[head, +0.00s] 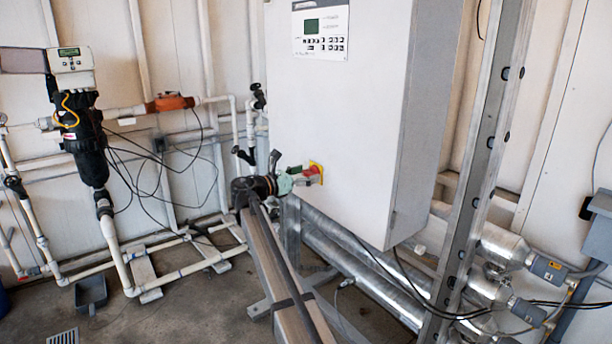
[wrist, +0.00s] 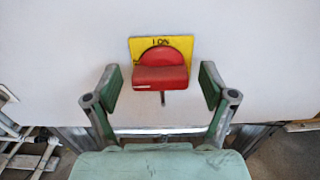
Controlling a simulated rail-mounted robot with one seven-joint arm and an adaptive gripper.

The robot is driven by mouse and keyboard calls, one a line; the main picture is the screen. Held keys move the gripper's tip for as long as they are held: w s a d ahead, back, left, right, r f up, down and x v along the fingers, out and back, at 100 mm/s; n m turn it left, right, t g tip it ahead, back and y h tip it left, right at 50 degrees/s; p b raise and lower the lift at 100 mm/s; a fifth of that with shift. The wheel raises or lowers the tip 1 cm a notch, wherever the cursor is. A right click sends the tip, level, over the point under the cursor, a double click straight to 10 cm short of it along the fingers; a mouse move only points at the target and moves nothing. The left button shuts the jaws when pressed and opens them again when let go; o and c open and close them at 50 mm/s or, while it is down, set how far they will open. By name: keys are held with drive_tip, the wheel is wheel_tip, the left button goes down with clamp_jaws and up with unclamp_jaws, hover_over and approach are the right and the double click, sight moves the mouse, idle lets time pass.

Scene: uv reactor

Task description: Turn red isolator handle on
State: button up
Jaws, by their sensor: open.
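The red isolator handle (wrist: 162,72) sits on a yellow plate (wrist: 136,44) on the white cabinet face, with lettering that looks like "I ON" at the plate's top. The handle's broad grip lies level, and a thin dark piece sticks out below it. My gripper (wrist: 161,87) is open, with one finger on each side of the handle and a gap on both sides; contact is not visible. In the head view my gripper (head: 300,178) is at the cabinet's lower left, and the red handle (head: 311,171) is partly hidden by it.
The white cabinet (head: 335,120) has a control panel (head: 320,30) above. Silver pipes (head: 350,270) run below it, and a metal upright (head: 478,170) stands at right. White pipework and a black filter housing (head: 90,145) are at left.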

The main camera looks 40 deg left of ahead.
drive_tip(key=c, duration=1.2)
drive_tip(key=shift+o, duration=0.2)
drive_tip(key=m, duration=0.4)
drive_tip(key=shift+m, duration=0.4)
drive_tip(key=m+b, duration=0.1)
drive_tip(key=m, duration=0.4)
drive_tip(key=shift+d, duration=0.15)
drive_tip(key=shift+m, duration=0.4)
